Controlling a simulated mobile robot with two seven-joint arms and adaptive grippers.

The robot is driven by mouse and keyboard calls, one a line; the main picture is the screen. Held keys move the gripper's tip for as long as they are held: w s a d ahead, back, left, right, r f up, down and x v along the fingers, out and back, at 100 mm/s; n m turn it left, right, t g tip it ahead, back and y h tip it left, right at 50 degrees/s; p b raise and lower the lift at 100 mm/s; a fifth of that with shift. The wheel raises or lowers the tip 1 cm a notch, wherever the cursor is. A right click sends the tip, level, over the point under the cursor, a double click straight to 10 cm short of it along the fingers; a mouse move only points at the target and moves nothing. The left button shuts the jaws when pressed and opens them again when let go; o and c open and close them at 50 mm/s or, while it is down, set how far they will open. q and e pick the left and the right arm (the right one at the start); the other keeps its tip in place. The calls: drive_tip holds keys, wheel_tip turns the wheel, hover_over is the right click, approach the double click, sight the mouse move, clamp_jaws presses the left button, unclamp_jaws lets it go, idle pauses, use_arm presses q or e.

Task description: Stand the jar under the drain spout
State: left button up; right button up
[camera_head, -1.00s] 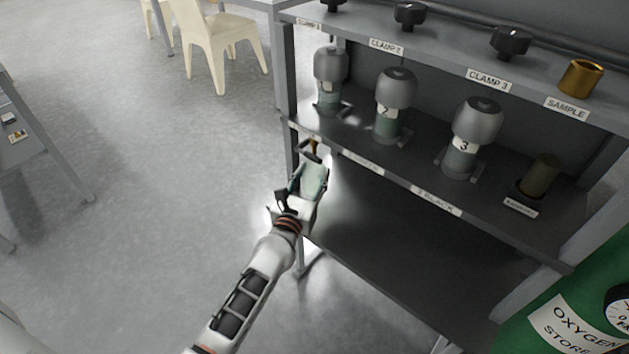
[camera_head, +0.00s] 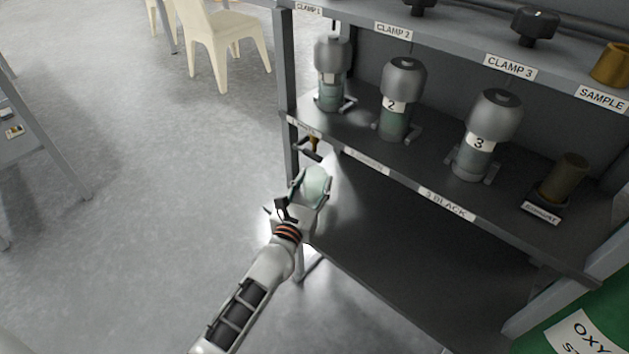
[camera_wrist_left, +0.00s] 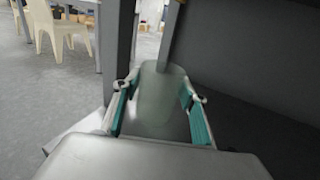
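The jar (camera_head: 316,184) is pale green and translucent. It sits between the fingers of my left gripper (camera_head: 308,190), in front of the left end of the rack. In the left wrist view the jar (camera_wrist_left: 160,95) stands between the two teal finger pads, which appear to bear on its sides. My right gripper is out of view.
Washer bottles, including number 2 (camera_head: 400,98) and number 3 (camera_head: 486,135), stand on the middle shelf (camera_head: 425,165). The rack's left post (camera_head: 289,110) is close to my left gripper. The lower shelf (camera_head: 400,240) is bare. A cream chair (camera_head: 222,45) stands behind at left.

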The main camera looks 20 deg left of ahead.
use_arm(q)
drive_tip(key=shift+r, duration=0.1)
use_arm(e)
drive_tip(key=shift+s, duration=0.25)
use_arm(q)
drive_tip(key=shift+r, duration=0.1)
drive_tip(key=shift+w+r, duration=0.1)
drive_tip(key=shift+r, duration=0.2)
drive_tip(key=s, duration=0.7)
drive_tip(key=s+p, duration=0.1)
drive_tip(key=s, duration=0.3)
drive_tip(key=shift+s+d+f, duration=0.15)
drive_tip(key=shift+d+f, duration=0.05)
drive_tip(key=shift+f, duration=0.05)
drive_tip(key=shift+s, duration=0.45)
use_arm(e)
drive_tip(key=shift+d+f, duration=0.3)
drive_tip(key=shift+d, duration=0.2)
